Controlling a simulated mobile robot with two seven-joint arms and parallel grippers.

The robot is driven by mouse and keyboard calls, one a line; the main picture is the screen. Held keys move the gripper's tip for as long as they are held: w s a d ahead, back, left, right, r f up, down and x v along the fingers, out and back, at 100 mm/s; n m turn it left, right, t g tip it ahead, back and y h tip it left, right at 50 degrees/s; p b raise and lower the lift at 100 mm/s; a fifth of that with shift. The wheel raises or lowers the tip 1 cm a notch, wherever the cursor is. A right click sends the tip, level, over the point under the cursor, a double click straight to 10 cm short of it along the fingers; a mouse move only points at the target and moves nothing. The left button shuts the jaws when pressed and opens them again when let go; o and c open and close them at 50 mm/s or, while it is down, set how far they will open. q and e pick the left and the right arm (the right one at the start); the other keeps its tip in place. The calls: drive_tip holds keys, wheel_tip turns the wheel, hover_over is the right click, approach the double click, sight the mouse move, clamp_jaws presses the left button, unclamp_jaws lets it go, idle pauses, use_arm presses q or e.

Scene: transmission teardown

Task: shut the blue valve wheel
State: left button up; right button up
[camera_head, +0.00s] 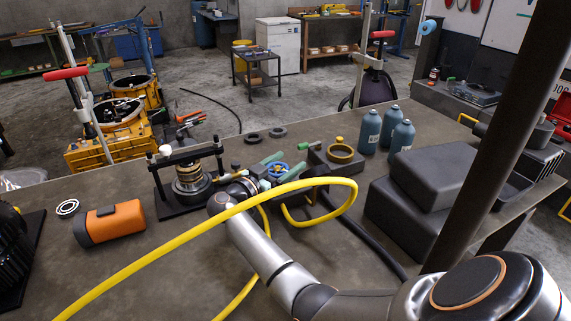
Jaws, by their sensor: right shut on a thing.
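The blue valve wheel (279,169) is small and sits on the table near its middle, just beyond my right gripper. My right arm comes in from the lower right, and my right gripper (277,168) reaches the wheel, with pale green finger-like bars on either side of it. The gripper is shut on the wheel. The contact itself is small and partly hidden by the wrist and a yellow hose. My left gripper is not in view.
A yellow hose (320,182) loops over my right arm. A black press stand (187,180) stands left of the wheel, and a block with a yellow ring (340,153) stands right. Blue-grey bottles (371,132) and dark cases (432,180) are farther right. An orange canister (114,222) lies at left.

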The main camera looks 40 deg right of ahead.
drive_tip(key=shift+s+f+m+g+b, duration=0.1)
drive_tip(key=shift+m+g+b, duration=0.4)
drive_tip(key=shift+g, duration=0.4)
drive_tip(key=m+g+b, duration=0.2)
drive_tip(key=s+m+g+b, duration=0.1)
drive_tip(key=g+b, duration=0.2)
drive_tip(key=shift+a+f+m+g+y, duration=0.1)
drive_tip(key=shift+f+m+g+y, duration=0.05)
drive_tip(key=shift+m+g+y, duration=0.2)
drive_tip(key=shift+s+r+m+g+y+b, duration=0.25)
drive_tip(key=shift+m+g+b, duration=0.4)
drive_tip(key=shift+b, duration=0.45)
drive_tip(key=o, duration=1.2)
